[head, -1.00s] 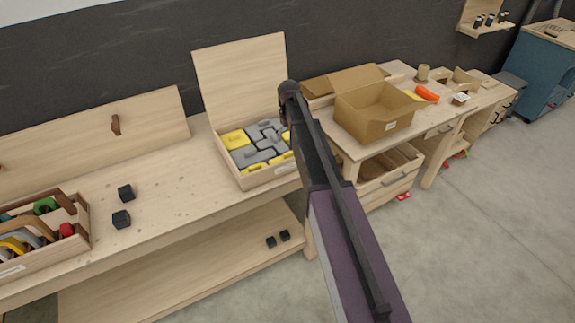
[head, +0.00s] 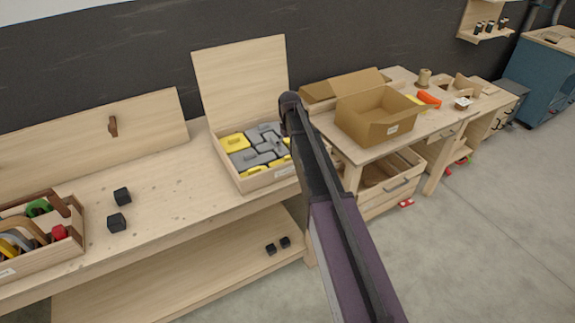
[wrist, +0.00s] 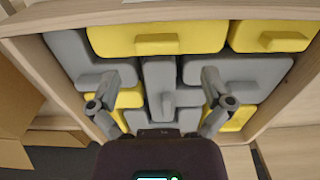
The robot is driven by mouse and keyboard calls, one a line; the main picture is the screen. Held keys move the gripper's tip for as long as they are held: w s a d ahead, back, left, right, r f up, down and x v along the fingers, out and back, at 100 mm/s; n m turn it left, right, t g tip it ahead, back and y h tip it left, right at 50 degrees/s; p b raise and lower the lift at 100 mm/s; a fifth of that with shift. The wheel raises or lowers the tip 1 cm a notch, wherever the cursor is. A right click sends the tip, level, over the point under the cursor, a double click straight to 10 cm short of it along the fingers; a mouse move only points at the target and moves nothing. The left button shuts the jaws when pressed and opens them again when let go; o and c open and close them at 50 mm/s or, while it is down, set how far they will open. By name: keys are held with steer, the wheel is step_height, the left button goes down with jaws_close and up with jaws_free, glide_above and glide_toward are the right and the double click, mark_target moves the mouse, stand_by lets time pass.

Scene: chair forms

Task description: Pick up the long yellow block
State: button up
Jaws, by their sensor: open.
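A long yellow block (wrist: 155,38) with a raised grip lies along one wall of a wooden box (wrist: 40,18), at the top of the wrist view. In the head view it seems to be the yellow block (head: 281,161) at the box's front right, partly hidden by my arm. A shorter yellow block (wrist: 272,37) lies beside it. My gripper (wrist: 160,90) is open and empty over the grey blocks, with the long block beyond its fingertips. Whether the fingers touch any block cannot be told. The arm mostly hides the gripper in the head view.
Grey blocks (wrist: 225,72) and other yellow ones (head: 234,142) pack the box tightly. Its raised lid (head: 240,78) stands behind. A cardboard box (head: 375,118) is to the right. Black cubes (head: 117,222) lie on the bench to the left, where the top is mostly clear.

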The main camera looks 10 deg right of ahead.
mark_target(290, 157)
steer(key=shift+s+d+f+b, duration=0.1)
steer(key=shift+f+b, duration=1.2)
steer(key=shift+s+d+f+b, duration=0.1)
steer(key=shift+f+b, duration=1.2)
steer(key=c, duration=1.2)
